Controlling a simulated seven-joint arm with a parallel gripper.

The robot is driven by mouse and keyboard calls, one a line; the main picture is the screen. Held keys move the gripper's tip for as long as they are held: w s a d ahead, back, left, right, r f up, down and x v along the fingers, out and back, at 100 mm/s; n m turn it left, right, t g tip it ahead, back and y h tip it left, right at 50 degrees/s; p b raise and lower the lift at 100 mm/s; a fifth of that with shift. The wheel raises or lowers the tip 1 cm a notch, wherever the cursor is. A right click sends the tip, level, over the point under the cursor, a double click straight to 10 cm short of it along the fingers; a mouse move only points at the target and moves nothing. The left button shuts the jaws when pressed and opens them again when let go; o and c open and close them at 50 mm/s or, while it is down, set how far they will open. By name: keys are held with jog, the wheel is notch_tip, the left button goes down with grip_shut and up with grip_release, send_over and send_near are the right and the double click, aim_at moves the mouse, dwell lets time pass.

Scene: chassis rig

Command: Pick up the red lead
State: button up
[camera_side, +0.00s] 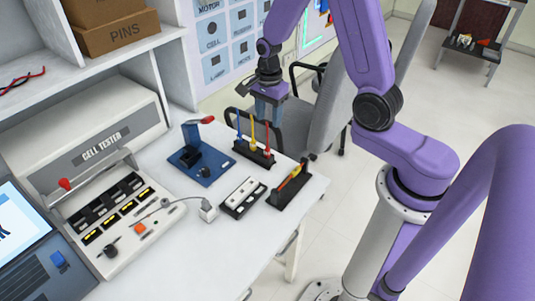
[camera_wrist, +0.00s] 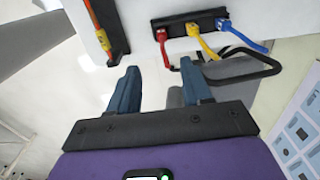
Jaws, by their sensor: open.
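A black rack (camera_side: 254,154) near the table's far edge holds three upright leads in a row. The red lead (camera_side: 268,138) is at the right end, the yellow lead (camera_side: 253,137) in the middle and the blue lead (camera_side: 238,126) at the left. My gripper (camera_side: 268,116) is above the rack, pointing down, with nothing between its fingers. In the wrist view, my open gripper (camera_wrist: 160,67) has the red lead (camera_wrist: 162,46) just beyond its fingertips, roughly in line with the gap. The yellow lead (camera_wrist: 203,44) is beside it.
A black holder with a red-and-yellow tool (camera_side: 291,182) stands right of the rack. A black-and-white block (camera_side: 243,197) and a blue fixture (camera_side: 203,163) are nearby. The cell tester (camera_side: 100,155) is at left. A chair (camera_side: 315,115) is behind the table.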

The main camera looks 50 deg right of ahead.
aim_at(267, 148)
jog(key=shift+w+f, duration=0.2)
jog(key=shift+f, duration=6.1)
grip_shut()
